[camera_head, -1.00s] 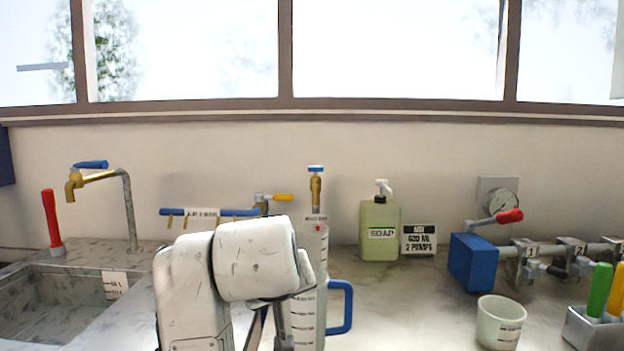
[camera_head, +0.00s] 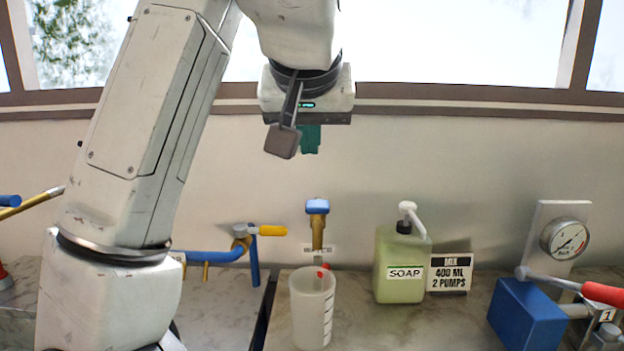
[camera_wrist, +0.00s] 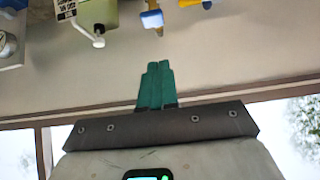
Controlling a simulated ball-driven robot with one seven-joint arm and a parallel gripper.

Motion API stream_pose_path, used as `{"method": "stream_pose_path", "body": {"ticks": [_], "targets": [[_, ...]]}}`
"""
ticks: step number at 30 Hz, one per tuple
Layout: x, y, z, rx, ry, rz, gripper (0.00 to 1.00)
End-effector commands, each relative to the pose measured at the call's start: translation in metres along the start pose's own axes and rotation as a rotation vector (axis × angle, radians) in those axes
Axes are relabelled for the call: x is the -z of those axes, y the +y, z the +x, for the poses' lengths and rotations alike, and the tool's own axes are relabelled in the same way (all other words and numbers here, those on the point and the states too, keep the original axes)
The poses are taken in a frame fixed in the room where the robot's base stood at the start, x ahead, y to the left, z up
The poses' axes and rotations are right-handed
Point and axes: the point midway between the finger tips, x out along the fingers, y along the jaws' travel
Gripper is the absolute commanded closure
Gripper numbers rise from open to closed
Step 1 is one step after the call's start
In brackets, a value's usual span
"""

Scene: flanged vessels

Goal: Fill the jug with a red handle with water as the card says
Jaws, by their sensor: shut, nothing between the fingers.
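A pale, translucent vessel (camera_head: 312,312) with graduation marks stands upright below the brass tap with a blue handle (camera_head: 317,207). A small red piece (camera_head: 323,271) shows at its rim; I cannot tell whether it is a handle. No clear red-handled jug is in view. The card (camera_head: 449,273) reads MIX, 400 ML, 2 PUMPS and stands right of the green soap bottle (camera_head: 402,265). My gripper (camera_head: 309,152) is raised high above the counter, its green fingers together and empty. The fingers also show in the wrist view (camera_wrist: 156,62), apart from everything.
A yellow-handled valve (camera_head: 268,231) on blue pipe stands left of the vessel. At right are a blue box (camera_head: 527,315), a red-handled lever (camera_head: 606,293) and a gauge (camera_head: 566,239). Bare counter lies before the soap bottle. My arm covers much of the left.

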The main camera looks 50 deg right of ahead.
Motion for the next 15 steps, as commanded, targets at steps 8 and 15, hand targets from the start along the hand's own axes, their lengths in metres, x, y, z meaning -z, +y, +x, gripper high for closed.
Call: {"method": "stream_pose_path", "body": {"ticks": [8, 15], "targets": [[0.000, 0.000, 0.000, 0.000, 0.000, 0.000, 1.00], [0.000, 0.000, 0.015, -0.001, -0.001, -0.001, 1.00]]}}
